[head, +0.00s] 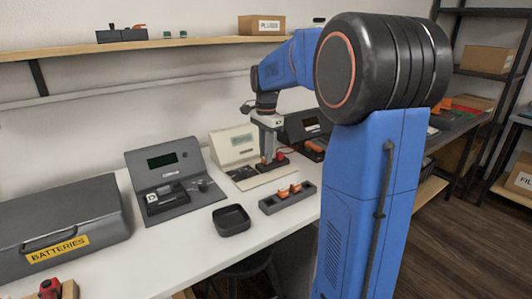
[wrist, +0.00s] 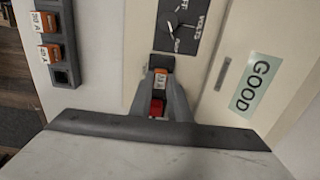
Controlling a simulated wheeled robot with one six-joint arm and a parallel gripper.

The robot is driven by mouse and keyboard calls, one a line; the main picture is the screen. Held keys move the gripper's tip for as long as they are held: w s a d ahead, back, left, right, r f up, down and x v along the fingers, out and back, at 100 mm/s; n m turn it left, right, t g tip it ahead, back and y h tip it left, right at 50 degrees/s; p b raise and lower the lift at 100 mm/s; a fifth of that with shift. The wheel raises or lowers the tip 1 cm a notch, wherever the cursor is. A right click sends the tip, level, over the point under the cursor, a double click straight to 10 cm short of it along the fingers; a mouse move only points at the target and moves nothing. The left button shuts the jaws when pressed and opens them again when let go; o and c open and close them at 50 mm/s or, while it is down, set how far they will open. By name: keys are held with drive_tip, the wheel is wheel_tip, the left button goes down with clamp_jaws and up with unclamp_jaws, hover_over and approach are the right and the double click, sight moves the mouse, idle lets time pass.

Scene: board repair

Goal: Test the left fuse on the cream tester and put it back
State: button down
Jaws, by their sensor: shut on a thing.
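The cream tester (head: 233,146) stands on the bench, with a dial (wrist: 180,22) and a green GOOD label (wrist: 255,85). My gripper (wrist: 160,88) is shut on an orange fuse (wrist: 161,82) at the tester's dark block below the dial. Whether the fuse is fully seated in a socket is hidden. A red part (wrist: 156,108) shows between the fingers. In the head view my gripper (head: 268,162) points down at the tester's front. The grey fuse rack (head: 272,206) holds two orange fuses (head: 290,190); its end slot (wrist: 62,77) is empty.
A dark grey tester (head: 165,175) stands left of the cream one, and another dark device (head: 305,130) right of it. A black tray (head: 231,220) lies in front. A BATTERIES case (head: 60,225) fills the left of the bench. White bench top is clear around the tray.

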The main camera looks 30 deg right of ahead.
drive_tip(key=c, duration=1.3)
unclamp_jaws()
drive_tip(key=shift+r, duration=1.5)
drive_tip(key=shift+r, duration=3)
